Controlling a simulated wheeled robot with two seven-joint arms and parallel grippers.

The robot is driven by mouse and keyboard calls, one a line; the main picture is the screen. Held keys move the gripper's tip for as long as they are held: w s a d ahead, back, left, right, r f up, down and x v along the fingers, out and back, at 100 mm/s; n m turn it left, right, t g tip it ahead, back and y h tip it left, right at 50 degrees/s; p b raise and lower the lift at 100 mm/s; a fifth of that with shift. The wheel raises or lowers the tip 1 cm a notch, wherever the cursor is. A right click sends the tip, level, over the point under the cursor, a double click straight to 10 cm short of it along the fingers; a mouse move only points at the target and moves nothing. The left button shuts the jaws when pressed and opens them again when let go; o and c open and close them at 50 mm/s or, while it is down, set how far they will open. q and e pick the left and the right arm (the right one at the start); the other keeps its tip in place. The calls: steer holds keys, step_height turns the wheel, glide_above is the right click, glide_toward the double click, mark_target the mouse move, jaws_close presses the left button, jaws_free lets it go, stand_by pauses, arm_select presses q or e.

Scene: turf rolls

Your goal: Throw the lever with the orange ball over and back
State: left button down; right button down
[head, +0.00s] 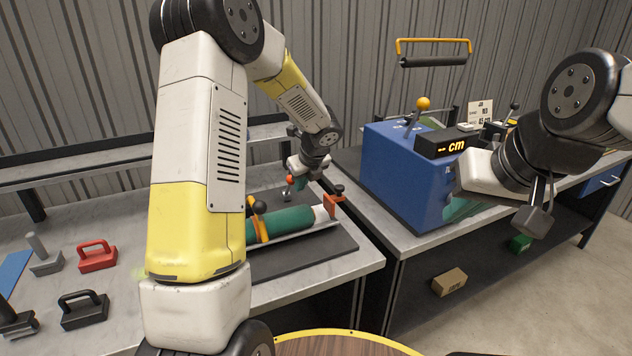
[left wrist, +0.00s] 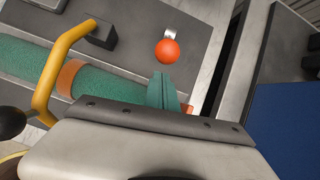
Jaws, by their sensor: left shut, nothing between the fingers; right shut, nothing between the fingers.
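The lever with the orange ball (head: 290,180) stands on the left bench, behind the green turf roll (head: 285,223). Its ball also shows in the left wrist view (left wrist: 167,50), just beyond the fingertips, with a short metal stem. My left gripper (head: 300,186) points down beside the ball, with its teal fingers (left wrist: 163,78) shut and empty. A small gap shows between fingers and ball in the left wrist view; I cannot tell the depth. My right gripper (head: 462,209) is shut and empty in front of the blue machine, partly hidden by its own body.
The blue machine (head: 392,180) carries another lever with a yellow-orange ball (head: 423,103) and a "cm" display (head: 447,145). A yellow handle with a black knob (head: 259,208) stands over the turf roll. A red-handled block (head: 97,257) lies on the left bench. My left arm hides mid-bench.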

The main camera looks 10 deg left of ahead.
arm_select(q)
steer(key=shift+w+a+r, duration=0.15)
steer(key=shift+w+a, duration=0.1)
steer(key=shift+w, duration=0.05)
